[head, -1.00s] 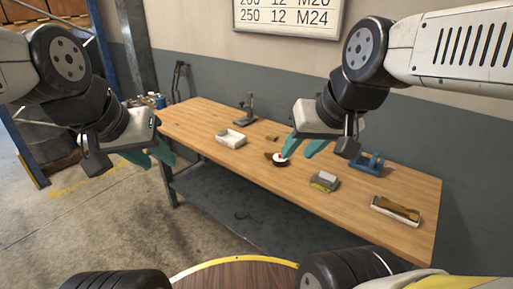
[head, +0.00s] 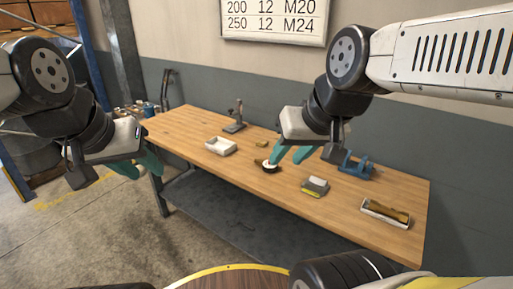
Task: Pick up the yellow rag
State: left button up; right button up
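No cloth is clearly recognisable as the yellow rag. A small yellow piece (head: 261,143) lies on the wooden workbench (head: 345,205), behind my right gripper. A brownish-yellow item (head: 388,211) lies in a shallow tray at the bench's right end; I cannot tell which, if either, is the rag. My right gripper (head: 289,155) has teal fingers spread apart, empty, in front of the bench middle in the picture. My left gripper (head: 138,169) is open and empty, off the bench's left end. Both seem to be above bench height.
The bench also holds a white open box (head: 221,146), a dark stand (head: 235,118), a round black-and-white item (head: 269,167), a grey-and-yellow block (head: 315,187) and a blue tool (head: 356,166). A round wooden top with yellow rim (head: 228,268) is in front. Floor at left is clear.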

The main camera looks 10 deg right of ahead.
aim_at(261, 143)
jog(key=i+l+u, duration=0.25)
jog(key=i, duration=0.25)
jog(key=i+l+u, duration=0.25)
jog(key=i, duration=0.25)
jog(key=l, duration=0.1)
